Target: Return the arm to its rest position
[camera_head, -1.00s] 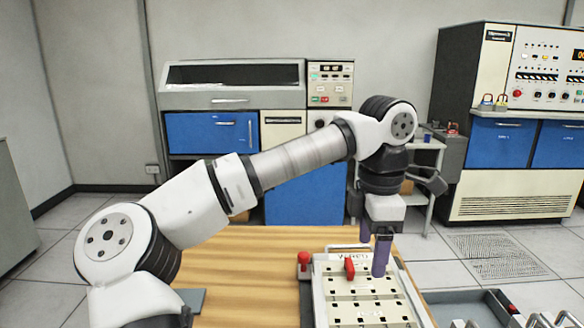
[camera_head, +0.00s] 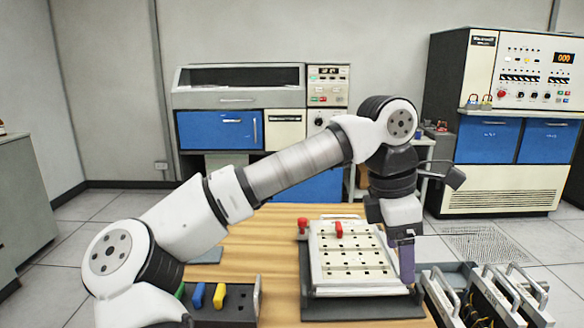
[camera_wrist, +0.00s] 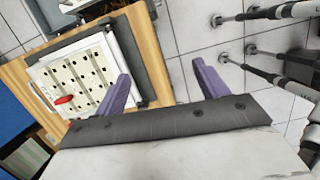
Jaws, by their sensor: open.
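My gripper (camera_head: 402,250) hangs at the right edge of the white board in the head view, with its purple fingers pointing down. In the wrist view its two purple fingers (camera_wrist: 163,85) are spread wide apart with nothing between them. My arm is bent, reaching from the lower left across the table. The wooden table (camera_head: 262,238) lies below. The white punch board (camera_head: 350,262), with rows of dark holes, sits in a dark tray on it and also shows in the wrist view (camera_wrist: 85,85). A red peg (camera_head: 339,229) stands near its far edge.
A red knob (camera_head: 303,226) stands at the board's far left corner. A dark block with blue and yellow pegs (camera_head: 219,296) is at the front left. Several handled panels (camera_head: 490,290) stand at the right. Cabinets (camera_head: 240,110) and a console (camera_head: 500,100) line the back wall.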

